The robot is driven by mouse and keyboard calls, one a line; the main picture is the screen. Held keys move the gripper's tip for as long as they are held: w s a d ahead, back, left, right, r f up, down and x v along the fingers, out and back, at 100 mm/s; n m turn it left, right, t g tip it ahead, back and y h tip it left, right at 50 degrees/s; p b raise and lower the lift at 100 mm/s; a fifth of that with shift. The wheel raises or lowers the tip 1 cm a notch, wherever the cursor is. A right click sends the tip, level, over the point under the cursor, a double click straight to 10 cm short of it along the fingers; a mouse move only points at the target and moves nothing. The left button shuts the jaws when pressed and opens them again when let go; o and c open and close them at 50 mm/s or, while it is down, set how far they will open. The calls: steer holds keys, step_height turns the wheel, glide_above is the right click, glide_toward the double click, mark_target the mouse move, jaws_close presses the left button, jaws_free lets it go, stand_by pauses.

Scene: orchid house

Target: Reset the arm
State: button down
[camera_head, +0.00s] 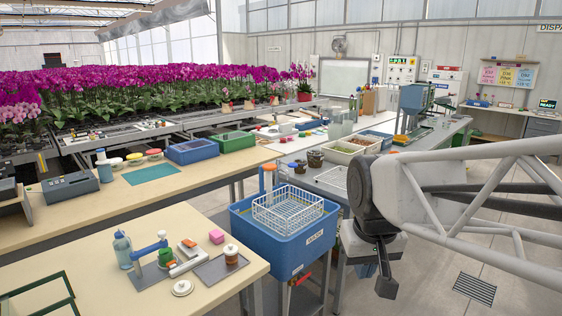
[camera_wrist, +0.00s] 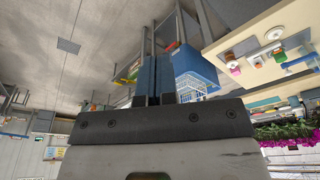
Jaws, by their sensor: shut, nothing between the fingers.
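My arm comes in from the right edge of the head view. My gripper (camera_head: 386,282) hangs from its dark wrist joint, to the right of the blue basin, over the aisle side. In the wrist view, my gripper (camera_wrist: 155,75) shows two dark blue fingers pressed together with nothing between them. The blue basin (camera_head: 280,248) holds a white wire basket (camera_head: 288,213) and stands left of the gripper, apart from it. The basin also shows in the wrist view (camera_wrist: 197,65), just right of the fingers.
Open floor (camera_head: 435,285) lies below and right of my arm.

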steer(key=s+d+f, duration=0.2)
steer(key=s, duration=0.3)
steer(key=s+d+f+m, duration=0.1)
steer(key=s+f, duration=0.1)
steer(key=s, duration=0.3)
steer(key=shift+d+f, duration=0.4)
